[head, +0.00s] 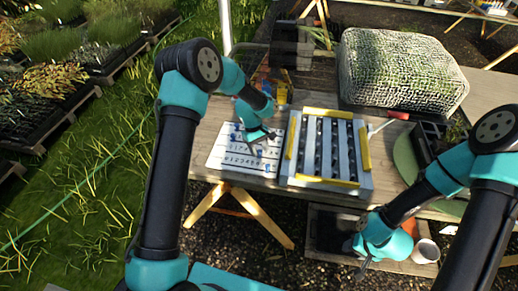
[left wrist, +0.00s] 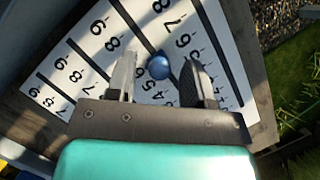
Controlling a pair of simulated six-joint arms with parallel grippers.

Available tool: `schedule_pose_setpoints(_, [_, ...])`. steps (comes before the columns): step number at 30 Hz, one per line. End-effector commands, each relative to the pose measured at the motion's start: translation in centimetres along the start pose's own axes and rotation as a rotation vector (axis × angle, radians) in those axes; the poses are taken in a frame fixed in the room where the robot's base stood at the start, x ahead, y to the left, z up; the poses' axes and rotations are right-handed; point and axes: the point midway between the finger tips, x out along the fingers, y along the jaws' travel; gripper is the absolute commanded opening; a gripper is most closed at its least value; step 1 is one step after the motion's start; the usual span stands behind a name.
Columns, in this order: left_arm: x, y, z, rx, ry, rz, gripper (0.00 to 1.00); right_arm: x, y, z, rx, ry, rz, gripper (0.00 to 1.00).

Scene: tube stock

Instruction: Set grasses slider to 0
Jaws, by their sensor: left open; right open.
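A white number board (head: 216,158) with rows of digits lies on the wooden table, left of a slatted frame. It also fills much of the left wrist view (left wrist: 85,50), with dark slots between its number rows. A round blue slider knob (left wrist: 158,66) sits on one dark slot there, between the fingertips. My left gripper (left wrist: 160,80) is open around the knob, with visible gaps on both sides. In the head view my left gripper (head: 257,140) is over the board and hides part of it. No grasses label is readable. My right gripper (head: 360,264) is open and empty, low in front of the table.
The slatted frame (head: 326,180) with yellow bars stands right of the board. A large mesh-covered block (head: 400,72) is behind it. A green round mat (head: 408,160) and a dark tray are further right. A white cup (head: 426,250) stands low beside my right gripper.

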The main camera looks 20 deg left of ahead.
Motion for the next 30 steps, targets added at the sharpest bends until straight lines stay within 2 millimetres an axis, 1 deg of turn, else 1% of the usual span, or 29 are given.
schedule_pose_setpoints(3, [-0.02, 0.00, 0.00, 0.000, 0.000, 0.000, 0.48, 0.00, 0.00, 0.00, 0.000, 0.000, 0.000, 0.43])
schedule_pose_setpoints(18, [-0.05, 0.00, 0.00, 0.000, 0.000, 0.000, 0.00, 0.00, 0.00, 0.00, 0.000, 0.000, 0.000, 0.43])
schedule_pose_setpoints(30, [-0.08, 0.17, -0.06, 0.009, 0.001, -0.003, 0.00, 0.00, 0.01, 0.00, 0.000, 0.000, 0.000, 0.43])
